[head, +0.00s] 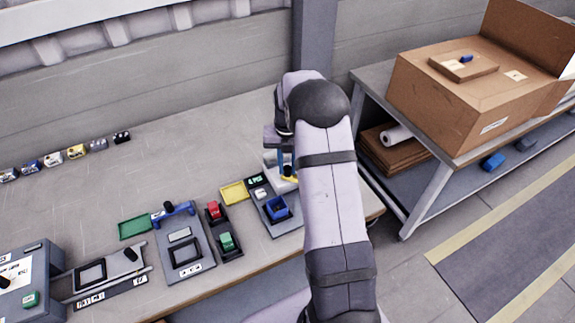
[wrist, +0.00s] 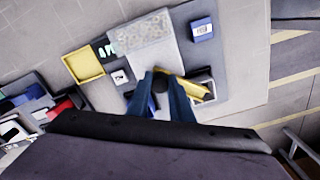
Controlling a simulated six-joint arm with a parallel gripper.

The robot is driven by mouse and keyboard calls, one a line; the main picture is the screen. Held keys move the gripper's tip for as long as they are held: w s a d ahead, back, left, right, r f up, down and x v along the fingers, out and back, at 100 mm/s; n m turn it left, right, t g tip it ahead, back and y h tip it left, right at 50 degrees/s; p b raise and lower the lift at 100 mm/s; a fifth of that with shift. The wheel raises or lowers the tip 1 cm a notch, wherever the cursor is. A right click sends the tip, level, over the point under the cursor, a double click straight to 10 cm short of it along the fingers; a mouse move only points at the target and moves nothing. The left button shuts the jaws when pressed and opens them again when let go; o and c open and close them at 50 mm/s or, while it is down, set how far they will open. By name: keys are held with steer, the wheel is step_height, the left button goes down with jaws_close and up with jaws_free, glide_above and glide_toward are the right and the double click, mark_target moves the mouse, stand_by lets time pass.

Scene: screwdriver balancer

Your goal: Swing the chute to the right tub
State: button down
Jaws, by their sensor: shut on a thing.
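The yellow chute (wrist: 190,85) slants down to the right in the wrist view, with its low end over the grey-rimmed right tub (wrist: 211,78). In the head view a short piece of the chute (head: 289,179) shows beside my arm. My gripper (wrist: 160,76) is shut on a dark knob (wrist: 160,86) at the chute's upper end; in the head view my gripper (head: 284,165) is partly hidden. The left tub, blue inside (head: 277,208), stands in front. The right tub is hidden by my arm in the head view.
A speckled grey block (wrist: 150,40) stands behind the chute. A yellow tray (head: 233,193) and a panel with red and green blocks (head: 227,242) lie to the left. A labelled blue box (wrist: 202,28) is at the back right. The rear bench (head: 190,125) is mostly clear.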

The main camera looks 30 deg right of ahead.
steer(key=shift+r, duration=0.1)
steer(key=c, duration=1.6)
jaws_free()
steer(key=shift+r+b, duration=1.05)
steer(key=shift+r, duration=2.6)
